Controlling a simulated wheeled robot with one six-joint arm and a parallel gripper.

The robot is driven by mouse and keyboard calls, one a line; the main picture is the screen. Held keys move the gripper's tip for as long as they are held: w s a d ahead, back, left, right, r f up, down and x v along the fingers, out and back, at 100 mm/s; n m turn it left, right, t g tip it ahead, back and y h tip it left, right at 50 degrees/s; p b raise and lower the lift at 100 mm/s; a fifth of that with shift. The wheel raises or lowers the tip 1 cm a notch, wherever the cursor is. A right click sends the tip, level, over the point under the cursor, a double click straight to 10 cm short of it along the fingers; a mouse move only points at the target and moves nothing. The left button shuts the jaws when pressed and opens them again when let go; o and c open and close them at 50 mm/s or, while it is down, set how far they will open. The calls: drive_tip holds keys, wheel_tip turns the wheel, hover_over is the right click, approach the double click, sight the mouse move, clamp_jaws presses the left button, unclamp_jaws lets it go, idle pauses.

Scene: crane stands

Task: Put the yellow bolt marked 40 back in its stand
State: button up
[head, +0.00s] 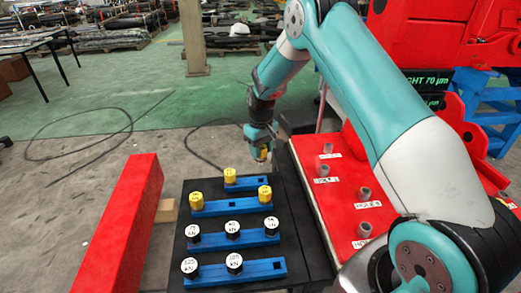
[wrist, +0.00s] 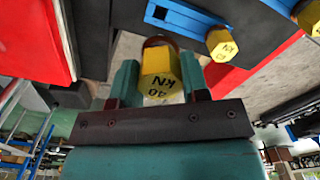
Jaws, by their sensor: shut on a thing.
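The yellow hexagonal bolt marked 40 KN (wrist: 158,70) is held between the fingers of my gripper (wrist: 160,82) in the wrist view. In the head view my gripper (head: 261,146) holds this bolt (head: 262,154) above the far right corner of the black table. The farthest, short blue stand (head: 245,184) holds one yellow bolt (head: 229,175) at its left and has an empty square hole at its right. This stand (wrist: 185,18), its hole and its bolt (wrist: 222,45) also show in the wrist view. The held bolt's lower end is hard to make out.
Nearer blue stands (head: 212,240) hold several white-topped black bolts. A red beam (head: 120,225) lies left; a red panel (head: 335,195) with grey pegs stands right.

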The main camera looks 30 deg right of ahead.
sight(261, 164)
drive_tip(key=shift+r, duration=0.1)
drive_tip(key=shift+f+b, duration=1.7)
drive_tip(key=shift+f, duration=1.3)
drive_tip(key=shift+f+b, duration=0.95)
drive_tip(key=shift+f, duration=0.75)
drive_tip(key=o, duration=1.1)
drive_tip(key=shift+c, duration=0.2)
drive_tip(key=shift+s, duration=0.1)
drive_tip(key=shift+r, duration=0.15)
drive_tip(key=shift+r+p, duration=1.85)
drive_tip(key=shift+r, duration=0.6)
